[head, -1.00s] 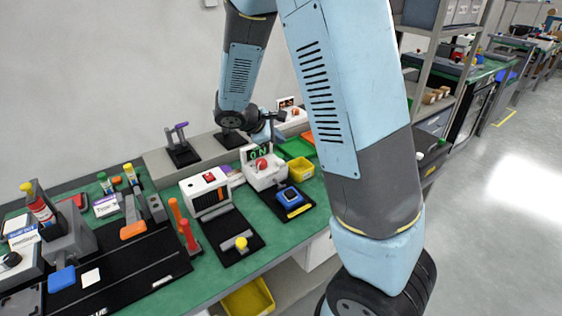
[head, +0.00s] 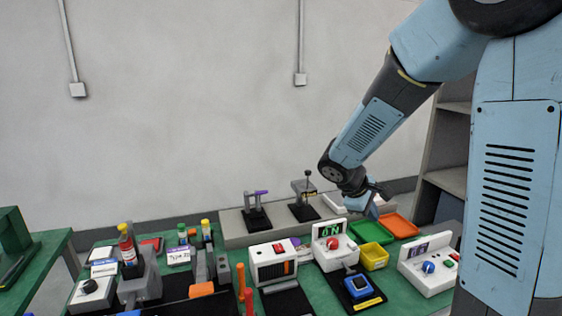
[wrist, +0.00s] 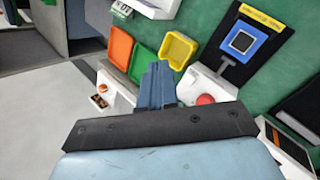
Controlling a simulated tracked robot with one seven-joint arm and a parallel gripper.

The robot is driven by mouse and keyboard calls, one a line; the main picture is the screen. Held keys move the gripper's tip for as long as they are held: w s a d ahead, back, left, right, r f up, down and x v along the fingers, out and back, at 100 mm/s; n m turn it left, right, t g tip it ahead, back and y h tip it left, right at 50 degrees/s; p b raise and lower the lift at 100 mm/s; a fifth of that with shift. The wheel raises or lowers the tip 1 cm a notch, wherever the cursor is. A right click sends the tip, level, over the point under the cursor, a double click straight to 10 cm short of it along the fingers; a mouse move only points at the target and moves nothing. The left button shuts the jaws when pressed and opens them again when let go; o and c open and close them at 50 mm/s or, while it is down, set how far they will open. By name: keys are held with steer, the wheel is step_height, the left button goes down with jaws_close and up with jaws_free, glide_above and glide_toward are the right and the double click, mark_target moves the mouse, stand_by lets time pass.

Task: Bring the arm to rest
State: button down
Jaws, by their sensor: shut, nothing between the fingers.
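My arm reaches in from the right in the head view and hangs over the back of the green bench. My gripper (head: 374,202) is above the bench, near the green tray (head: 371,231) and the orange tray (head: 399,226). In the wrist view its two blue fingers (wrist: 159,84) are together with nothing between them. They point towards the trays and appear apart from them. The fingertips are small and partly hidden in the head view.
A white box with a red button and a lit green display (head: 333,252) stands by the yellow tray (head: 374,257). A blue device (head: 358,285) lies on a black mat.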

steer(key=s+r+m+t+y, duration=0.1)
steer(key=s+r+m+y, duration=0.2)
steer(key=s, duration=0.8)
steer(key=s+a+r+m+t+y, duration=0.1)
steer(key=s+r+m+t+y, duration=0.1)
steer(key=s+r+m, duration=0.4)
steer(key=s+r+y, duration=0.1)
steer(key=s+r, duration=0.4)
steer(key=shift+a+m+y, duration=0.25)
steer(key=shift+m+y, duration=0.05)
steer(key=shift+m, duration=0.1)
